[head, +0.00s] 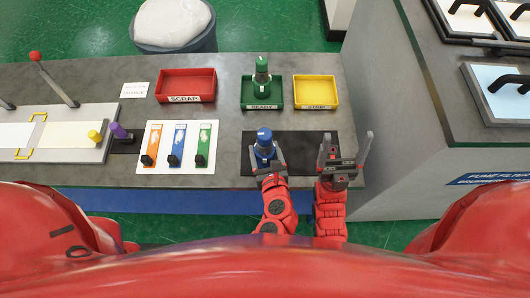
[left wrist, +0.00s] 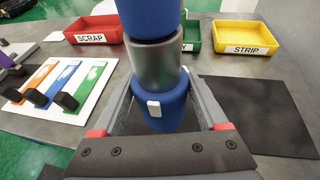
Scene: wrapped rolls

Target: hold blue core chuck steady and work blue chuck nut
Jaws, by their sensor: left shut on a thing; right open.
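The blue core chuck (head: 263,152) stands upright on a black mat in the head view. In the left wrist view its lower blue body (left wrist: 162,112) carries a white tab, with a silver section above. The blue part at the top, seemingly the blue chuck nut (left wrist: 150,16), is cut off by the frame edge there; it shows as the top cap (head: 264,134) in the head view. My left gripper (head: 267,162) is shut on the lower body, one finger on each side. My right gripper (head: 345,155) is open and empty, to the right of the chuck and apart from it.
Behind the chuck are a red SCRAP tray (head: 186,75), a green READY tray (head: 247,103) holding a green chuck (head: 262,75), and a yellow STRIP tray (head: 315,80). A white board with coloured strips (head: 177,169) lies left. Bare black mat (head: 308,142) is at right.

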